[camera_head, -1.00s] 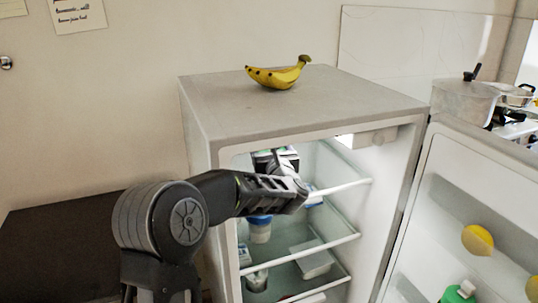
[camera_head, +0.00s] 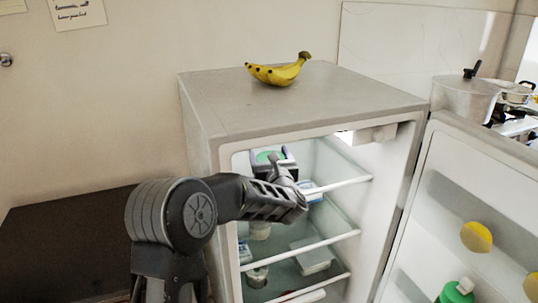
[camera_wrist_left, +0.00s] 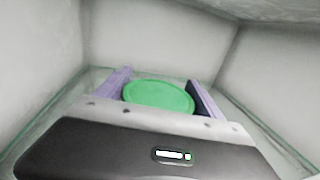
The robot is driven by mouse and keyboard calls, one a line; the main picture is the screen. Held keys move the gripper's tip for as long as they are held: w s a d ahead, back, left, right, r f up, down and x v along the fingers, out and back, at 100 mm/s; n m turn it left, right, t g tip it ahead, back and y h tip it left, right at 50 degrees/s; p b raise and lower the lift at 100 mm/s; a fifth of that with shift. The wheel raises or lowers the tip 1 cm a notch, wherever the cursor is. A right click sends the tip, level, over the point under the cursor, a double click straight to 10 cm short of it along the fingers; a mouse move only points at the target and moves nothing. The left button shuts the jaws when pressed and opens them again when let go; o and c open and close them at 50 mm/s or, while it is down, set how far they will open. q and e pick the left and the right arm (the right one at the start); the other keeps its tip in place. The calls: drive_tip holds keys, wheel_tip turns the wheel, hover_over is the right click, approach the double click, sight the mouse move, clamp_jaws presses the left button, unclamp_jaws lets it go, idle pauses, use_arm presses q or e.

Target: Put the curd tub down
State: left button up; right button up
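The curd tub shows as a round green lid (camera_wrist_left: 158,96) between the two fingers in the left wrist view. In the head view its green lid (camera_head: 264,157) shows inside the open fridge, near the top left of the opening. My left gripper (camera_head: 272,160) reaches into the upper compartment, with a finger against each side of the tub. It looks shut on the tub. The tub's lower part is hidden by my gripper, so I cannot tell whether it touches the shelf. My right gripper is not in view.
The fridge (camera_head: 300,108) has a banana bunch (camera_head: 278,72) on top. A blue and white pack (camera_head: 309,189) lies right of my gripper. Lower shelves hold several items. The fridge door (camera_head: 455,205) stands open at right. Fridge walls are close around my gripper.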

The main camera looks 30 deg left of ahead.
use_arm(q)
drive_tip(key=o, duration=0.4)
drive_tip(key=shift+c, duration=0.2)
drive_tip(key=shift+r, duration=0.1)
drive_tip(key=shift+s+d, duration=0.35)
drive_tip(key=shift+d, duration=0.1)
drive_tip(key=b+v, duration=0.2)
drive_tip(key=v, duration=0.9)
drive_tip(key=shift+a, duration=0.1)
